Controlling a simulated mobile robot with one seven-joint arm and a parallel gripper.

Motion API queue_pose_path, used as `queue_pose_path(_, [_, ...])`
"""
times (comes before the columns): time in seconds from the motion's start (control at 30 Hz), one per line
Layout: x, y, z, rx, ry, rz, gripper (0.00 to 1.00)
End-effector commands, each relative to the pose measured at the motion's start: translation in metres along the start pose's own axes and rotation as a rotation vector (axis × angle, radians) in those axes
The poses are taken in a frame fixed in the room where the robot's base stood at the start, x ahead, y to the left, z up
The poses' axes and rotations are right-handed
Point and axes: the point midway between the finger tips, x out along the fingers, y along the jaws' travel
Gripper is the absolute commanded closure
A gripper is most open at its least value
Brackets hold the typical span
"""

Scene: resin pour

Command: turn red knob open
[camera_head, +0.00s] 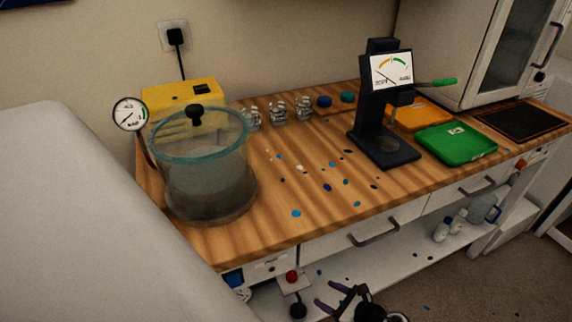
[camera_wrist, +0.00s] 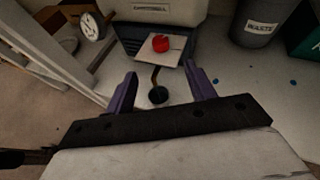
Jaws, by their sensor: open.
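The red knob (camera_head: 292,275) sits on a small pale plate (camera_head: 294,286) below the front edge of the workbench. In the wrist view the red knob (camera_wrist: 160,43) is ahead of my gripper (camera_wrist: 161,72), roughly centred between the two purple fingers. The fingers are apart and empty, with a visible gap to the knob. In the head view my gripper (camera_head: 328,297) is at the bottom, to the right of the knob and slightly lower. A dark round part (camera_wrist: 158,96) on a short stem is below the plate.
A glass chamber (camera_head: 208,180) with a dark-knobbed lid stands on the wooden bench (camera_head: 235,245) above. A round gauge (camera_wrist: 90,27) is at upper left in the wrist view. A grey waste bin (camera_wrist: 258,22) stands at upper right. A drawer handle (camera_head: 374,234) protrudes from the bench front.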

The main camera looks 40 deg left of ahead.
Motion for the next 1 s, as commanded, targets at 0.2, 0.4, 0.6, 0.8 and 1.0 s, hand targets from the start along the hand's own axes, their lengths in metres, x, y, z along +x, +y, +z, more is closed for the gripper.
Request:
queue_pose_path(0.2, [0.009,0.000,0.001,0.000,-0.001,0.002,0.45])
queue_pose_path(0.4, [0.045,0.000,0.002,0.000,-0.002,0.005,0.45])
queue_pose_path(0.6, [0.088,0.001,0.002,0.000,-0.001,0.004,0.45])
queue_pose_path(0.8, [0.122,0.000,0.001,-0.001,-0.001,0.003,0.45])
queue_pose_path(1.0, [0.137,0.000,0.000,0.000,0.000,0.001,0.45])
